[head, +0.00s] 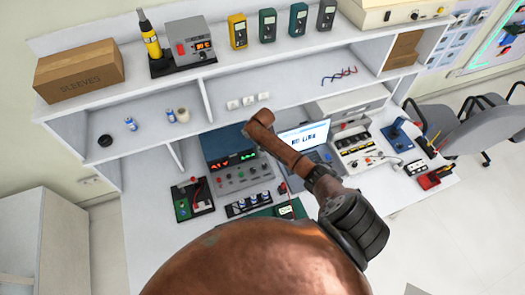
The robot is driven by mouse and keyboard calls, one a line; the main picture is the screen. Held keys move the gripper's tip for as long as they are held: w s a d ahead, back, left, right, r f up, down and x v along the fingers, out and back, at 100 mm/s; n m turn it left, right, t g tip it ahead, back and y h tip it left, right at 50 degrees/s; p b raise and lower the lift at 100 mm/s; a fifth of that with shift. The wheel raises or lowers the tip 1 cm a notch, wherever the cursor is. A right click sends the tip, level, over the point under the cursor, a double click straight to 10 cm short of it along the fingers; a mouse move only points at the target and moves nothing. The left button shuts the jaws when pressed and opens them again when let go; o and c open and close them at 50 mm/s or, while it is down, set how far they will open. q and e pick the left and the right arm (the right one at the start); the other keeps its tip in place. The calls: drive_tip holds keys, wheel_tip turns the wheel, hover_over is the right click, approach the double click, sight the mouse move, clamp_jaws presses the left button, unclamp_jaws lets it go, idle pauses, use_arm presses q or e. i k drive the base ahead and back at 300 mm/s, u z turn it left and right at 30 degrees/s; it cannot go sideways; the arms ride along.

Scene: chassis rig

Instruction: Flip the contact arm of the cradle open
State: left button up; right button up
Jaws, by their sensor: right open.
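I cannot tell for sure which fixture is the cradle. A black fixture (191,199) with a green part and a red piece lies at the left of the bench; whether its contact arm is raised or down is too small to tell. My copper right arm reaches up and left over the bench. My right gripper (260,124) is at its far end, open, apart from the black fixture, up and to its right. The arm hides part of the bench. My left gripper is not in view.
A blue instrument (236,158) stands behind a black rack (249,204) of small parts. A green board (288,209) lies partly behind my arm. A laptop (304,136) and a white control box (359,146) stand to the right. The bench front left is clear.

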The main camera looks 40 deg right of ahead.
sight(194, 180)
drive_tip(key=u, duration=0.05)
drive_tip(key=k, duration=1)
drive_tip(key=z, duration=0.05)
